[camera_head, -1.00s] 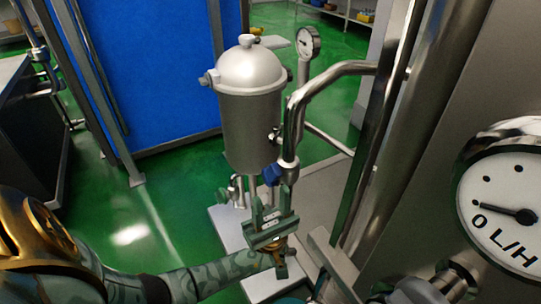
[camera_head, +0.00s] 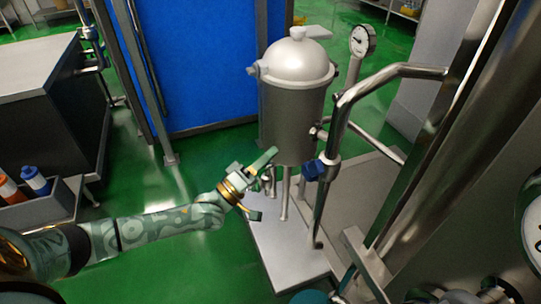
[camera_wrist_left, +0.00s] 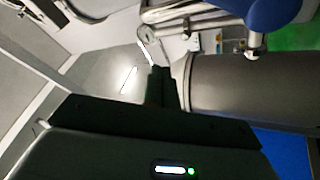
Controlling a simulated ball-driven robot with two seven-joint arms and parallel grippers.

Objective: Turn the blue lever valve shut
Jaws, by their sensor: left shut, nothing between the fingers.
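The blue lever valve (camera_head: 313,170) sits on the steel pipe just right of the tank's lower part. The angle of its lever is hard to read. My left gripper (camera_head: 271,154) is left of the valve and apart from it, in front of the tank's lower left side. Its fingers are shut and empty, pointing up and right. In the left wrist view the dark fingers (camera_wrist_left: 160,87) are together, with nothing between them. A large blue part with a metal stem, which looks like the valve (camera_wrist_left: 275,14), is cut off at the top right. My right gripper is not in view.
The domed steel tank (camera_head: 293,95) stands above a pale base plate (camera_head: 285,255). The bent pipe (camera_head: 385,78), a pressure gauge (camera_head: 362,40) and steel posts crowd the right. A grey bin (camera_head: 40,212) with bottles is at left. Open green floor lies left of the tank.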

